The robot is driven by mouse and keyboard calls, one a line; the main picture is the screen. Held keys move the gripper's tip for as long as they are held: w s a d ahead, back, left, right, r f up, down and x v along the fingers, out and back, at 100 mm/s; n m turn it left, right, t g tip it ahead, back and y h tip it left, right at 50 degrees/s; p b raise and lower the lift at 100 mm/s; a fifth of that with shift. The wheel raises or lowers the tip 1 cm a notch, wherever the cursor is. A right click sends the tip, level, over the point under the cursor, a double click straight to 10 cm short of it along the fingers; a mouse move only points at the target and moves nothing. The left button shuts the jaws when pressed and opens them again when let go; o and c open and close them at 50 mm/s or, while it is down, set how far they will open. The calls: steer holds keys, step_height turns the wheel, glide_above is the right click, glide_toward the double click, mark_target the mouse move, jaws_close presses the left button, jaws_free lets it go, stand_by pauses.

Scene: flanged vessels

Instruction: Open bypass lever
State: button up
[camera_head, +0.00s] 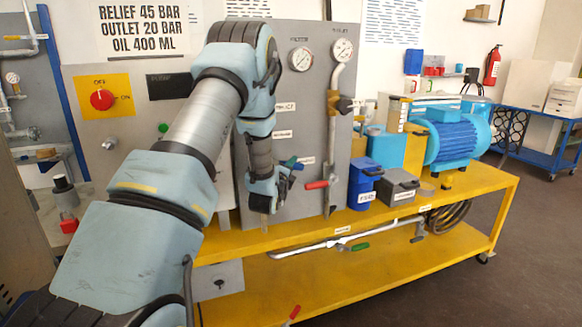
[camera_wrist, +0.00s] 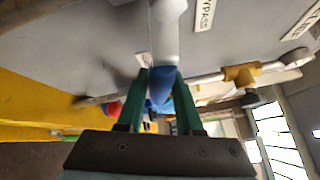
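In the wrist view, a white pipe-like piece (camera_wrist: 167,35) comes down from the top and carries a blue part (camera_wrist: 161,92), which looks like a lever handle. The blue part sits between the two dark green fingers of my gripper (camera_wrist: 162,78). The fingers are apart, with little or no gap at the blue part. I cannot tell whether they press on it. A BYPASS label (camera_wrist: 205,14) is on the grey panel beside it. In the head view, my gripper is at the panel, with a small blue tip (camera_head: 299,166) near it; my arm hides much there.
A red-handled lever (camera_head: 318,185) is on the panel's right pipe. Gauges (camera_head: 301,59) are above. A blue bin (camera_head: 364,186) and grey box (camera_head: 399,187) stand on the yellow bench (camera_head: 300,238). In the wrist view, a pipe with a brass fitting (camera_wrist: 241,74) runs right.

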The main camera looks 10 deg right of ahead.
jaws_close()
stand_by(1.0)
